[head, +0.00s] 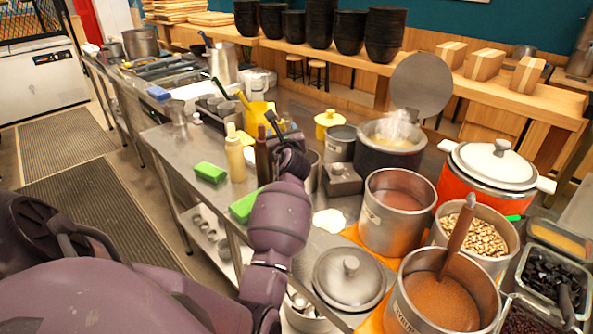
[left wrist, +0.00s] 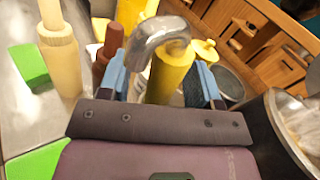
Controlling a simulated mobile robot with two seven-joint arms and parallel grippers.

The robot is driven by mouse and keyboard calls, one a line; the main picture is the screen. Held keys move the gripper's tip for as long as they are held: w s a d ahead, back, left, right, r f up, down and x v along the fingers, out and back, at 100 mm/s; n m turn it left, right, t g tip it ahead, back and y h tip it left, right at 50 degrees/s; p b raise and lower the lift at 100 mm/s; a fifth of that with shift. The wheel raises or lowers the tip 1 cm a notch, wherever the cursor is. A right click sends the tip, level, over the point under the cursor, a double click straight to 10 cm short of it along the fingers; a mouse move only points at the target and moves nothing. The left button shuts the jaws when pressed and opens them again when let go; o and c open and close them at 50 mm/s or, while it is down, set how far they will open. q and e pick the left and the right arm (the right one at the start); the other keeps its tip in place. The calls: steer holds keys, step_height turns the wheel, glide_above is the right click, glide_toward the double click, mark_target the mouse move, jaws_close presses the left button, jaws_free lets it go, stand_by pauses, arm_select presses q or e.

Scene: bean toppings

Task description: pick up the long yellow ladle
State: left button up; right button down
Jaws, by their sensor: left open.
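The yellow ladle's thick handle (left wrist: 172,78) stands upright in the left wrist view, with a curved metal hook (left wrist: 160,36) at its top. My left gripper (left wrist: 162,85) is open, with one finger on each side of this handle. I cannot tell whether the fingers touch it. The ladle's lower end is hidden behind the gripper body. In the head view my left gripper (head: 283,128) is over the counter beside a yellow container (head: 258,112), and the ladle cannot be made out clearly there. My right gripper is not in view.
A cream bottle (head: 236,158) and a brown bottle (head: 262,160) stand close to the gripper. Green sponges (head: 210,172) lie on the steel counter. A yellow lidded pot (head: 327,122) and a steaming dark pot (head: 388,157) stand beyond. Open bean pots (head: 398,228) crowd the right.

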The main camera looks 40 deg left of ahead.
arm_select(q)
steer(key=shift+w+a, duration=0.2)
steer(key=shift+a, duration=0.1)
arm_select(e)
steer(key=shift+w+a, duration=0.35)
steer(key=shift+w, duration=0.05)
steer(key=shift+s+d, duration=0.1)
arm_select(q)
steer(key=shift+d, duration=0.1)
steer(key=shift+c, duration=0.8)
jaws_close()
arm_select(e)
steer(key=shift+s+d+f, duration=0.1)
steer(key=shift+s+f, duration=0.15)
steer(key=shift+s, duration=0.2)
arm_select(q)
steer(key=shift+r, duration=0.1)
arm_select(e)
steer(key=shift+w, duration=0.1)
